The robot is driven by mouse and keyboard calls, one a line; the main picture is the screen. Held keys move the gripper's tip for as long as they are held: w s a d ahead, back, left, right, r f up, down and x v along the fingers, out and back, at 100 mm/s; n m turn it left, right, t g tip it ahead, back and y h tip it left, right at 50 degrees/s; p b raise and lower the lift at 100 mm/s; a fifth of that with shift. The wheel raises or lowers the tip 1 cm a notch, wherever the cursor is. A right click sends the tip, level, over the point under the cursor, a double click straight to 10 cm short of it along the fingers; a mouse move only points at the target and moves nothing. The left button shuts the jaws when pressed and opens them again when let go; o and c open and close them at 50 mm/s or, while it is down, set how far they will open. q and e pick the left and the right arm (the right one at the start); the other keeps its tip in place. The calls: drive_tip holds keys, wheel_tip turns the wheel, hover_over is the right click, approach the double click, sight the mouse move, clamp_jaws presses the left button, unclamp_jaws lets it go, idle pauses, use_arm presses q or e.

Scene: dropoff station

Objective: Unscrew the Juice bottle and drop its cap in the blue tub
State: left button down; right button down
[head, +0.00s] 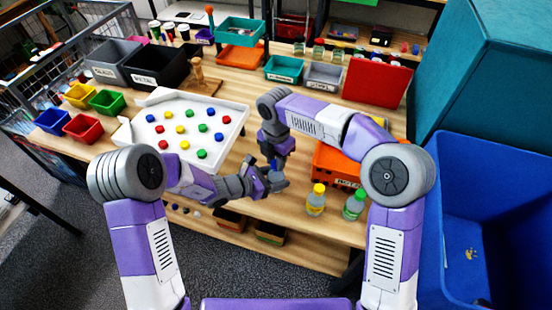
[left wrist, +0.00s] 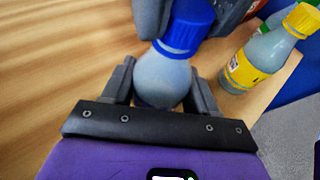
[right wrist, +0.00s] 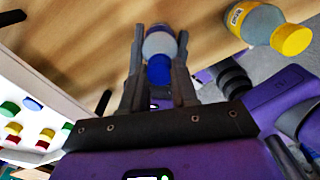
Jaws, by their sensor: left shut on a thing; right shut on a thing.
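A bottle with a blue cap (left wrist: 188,25) is between my two grippers; its pale body (left wrist: 160,78) shows below the cap in the left wrist view. It also shows in the right wrist view (right wrist: 159,42). My left gripper (left wrist: 162,82) is shut on the bottle's body. My right gripper (right wrist: 158,68) comes from above and is shut on the blue cap. Whether the cap is still seated tight cannot be told. No label can be read on the held bottle. A small blue tub (head: 52,122) stands at the table's left end.
Red (head: 84,128), green (head: 108,102) and yellow (head: 79,95) tubs stand by the blue one. A white tray (head: 236,122) with coloured caps lies between. Yellow-capped (head: 316,201) and green-capped (head: 353,206) bottles stand at right, near an orange crate (head: 330,166). A large blue bin (head: 436,215) stands far right.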

drive_tip(key=shift+r, duration=0.15)
drive_tip(key=shift+r, duration=1)
drive_tip(key=shift+r, duration=2)
use_arm(q)
drive_tip(key=shift+c, duration=1.1)
unclamp_jaws()
